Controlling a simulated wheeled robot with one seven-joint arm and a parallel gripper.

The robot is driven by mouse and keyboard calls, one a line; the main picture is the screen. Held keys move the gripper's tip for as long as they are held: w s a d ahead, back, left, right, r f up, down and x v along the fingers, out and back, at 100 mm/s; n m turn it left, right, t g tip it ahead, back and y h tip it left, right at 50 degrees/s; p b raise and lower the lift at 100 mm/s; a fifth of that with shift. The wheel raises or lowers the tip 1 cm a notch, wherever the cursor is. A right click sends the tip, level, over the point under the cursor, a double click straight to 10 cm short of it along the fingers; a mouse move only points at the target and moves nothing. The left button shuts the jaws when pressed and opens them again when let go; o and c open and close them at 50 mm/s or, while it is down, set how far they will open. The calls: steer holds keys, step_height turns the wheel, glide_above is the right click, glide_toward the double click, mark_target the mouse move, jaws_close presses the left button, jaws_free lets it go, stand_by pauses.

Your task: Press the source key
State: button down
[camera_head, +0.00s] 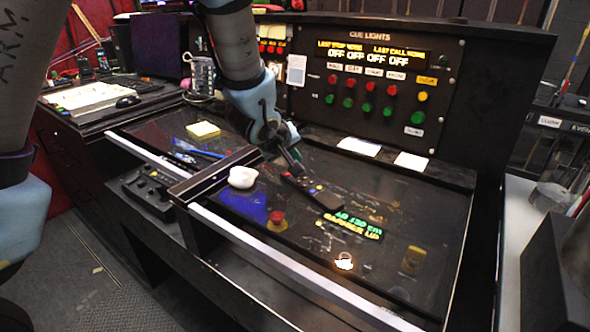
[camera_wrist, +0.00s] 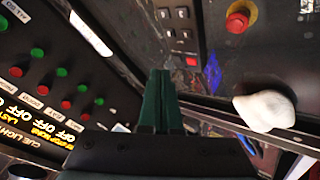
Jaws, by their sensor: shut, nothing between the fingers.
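A black remote-like handset (camera_head: 322,197) with small coloured keys lies on the dark desk surface, below and in front of the cue-light panel. I cannot read its key labels, so I cannot tell which key is the source key. My gripper (camera_head: 296,164) is shut and empty, pointing down at the far-left end of the handset. Whether the tips touch it I cannot tell. In the wrist view the shut dark-green fingers (camera_wrist: 161,98) stand in the middle.
The cue-light panel (camera_head: 376,83) with red, green and yellow buttons rises behind. A red knob (camera_head: 277,221) also shows in the wrist view (camera_wrist: 238,17). A white lump (camera_head: 242,177) sits near the front rail. A green-lit display (camera_head: 350,226) lies right of the handset.

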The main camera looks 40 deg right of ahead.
steer(key=shift+r+p, duration=1.45)
steer(key=shift+r, duration=0.85)
steer(key=shift+f, duration=0.1)
steer(key=shift+w+a, duration=0.1)
steer(key=w+a+y, duration=0.1)
steer(key=w+a, duration=0.2)
steer(key=a, duration=0.1)
steer(key=w+a, duration=0.2)
steer(key=a, duration=0.2)
steer(key=w+a+n+t+y, duration=0.1)
steer(key=w+a, duration=0.2)
steer(key=a, duration=0.1)
steer(key=shift+w+f+y, duration=0.1)
steer(key=shift+w+y, duration=0.2)
steer(key=shift+w, duration=0.05)
steer(key=w+a+n+y, duration=0.1)
steer(key=w+a+y, duration=0.25)
steer(key=a, duration=1.15)
steer(key=s+a+g+y, duration=0.1)
steer(key=s+a, duration=0.3)
steer(key=a, duration=0.6)
steer(key=s+a+g+y, duration=0.1)
steer(key=s+a+g, duration=0.1)
steer(key=a, duration=0.9)
steer(key=shift+s+n, duration=0.3)
steer(key=shift+s, duration=0.55)
